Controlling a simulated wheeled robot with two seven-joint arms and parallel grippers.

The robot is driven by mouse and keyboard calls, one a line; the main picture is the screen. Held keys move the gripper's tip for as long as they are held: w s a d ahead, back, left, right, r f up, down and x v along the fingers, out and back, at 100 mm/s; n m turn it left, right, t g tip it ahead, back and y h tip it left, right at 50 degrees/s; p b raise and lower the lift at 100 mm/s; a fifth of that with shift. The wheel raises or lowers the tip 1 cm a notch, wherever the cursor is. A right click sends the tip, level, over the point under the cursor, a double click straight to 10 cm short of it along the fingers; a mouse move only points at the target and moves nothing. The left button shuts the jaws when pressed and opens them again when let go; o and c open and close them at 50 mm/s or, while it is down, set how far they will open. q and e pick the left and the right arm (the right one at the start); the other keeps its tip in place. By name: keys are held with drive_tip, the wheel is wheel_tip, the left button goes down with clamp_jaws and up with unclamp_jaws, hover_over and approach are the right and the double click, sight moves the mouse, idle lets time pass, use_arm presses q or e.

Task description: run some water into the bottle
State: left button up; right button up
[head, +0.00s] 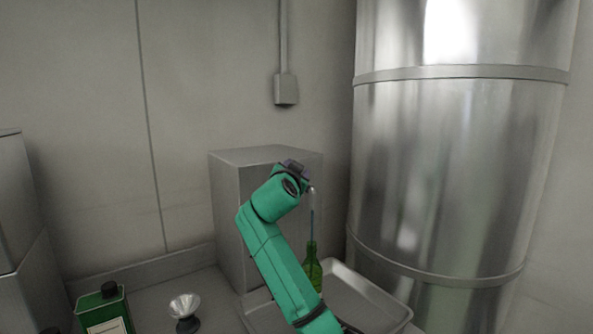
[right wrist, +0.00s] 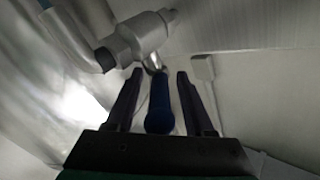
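A green glass bottle (head: 313,270) stands upright in a shallow metal tray, partly hidden by my green right arm. Above it a thin bluish stream of water (head: 312,222) runs from a small spout (head: 312,190) down to the bottle's mouth. The water level inside cannot be made out. My right gripper (head: 294,166) is up at the tap in front of the grey box. In the right wrist view, its two dark fingers (right wrist: 158,88) stand apart on either side of the tap's blue lever (right wrist: 159,108), with gaps showing. The metal tap body (right wrist: 140,38) is beyond. My left gripper is out of view.
The metal tray (head: 378,303) lies beside the grey box (head: 228,215). A tall steel tank (head: 440,180) stands at the right. A dark green tin (head: 103,310) and a metal funnel (head: 184,305) are at the lower left. The counter between funnel and box is clear.

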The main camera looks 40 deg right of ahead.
drive_tip(key=shift+s, duration=0.1)
drive_tip(key=shift+s+a+f+b, duration=0.1)
drive_tip(key=shift+s+a+b, duration=0.1)
drive_tip(key=shift+a+b, duration=0.1)
drive_tip(key=b+v, duration=0.5)
drive_tip(key=v, duration=0.8)
drive_tip(key=shift+s+a, duration=0.3)
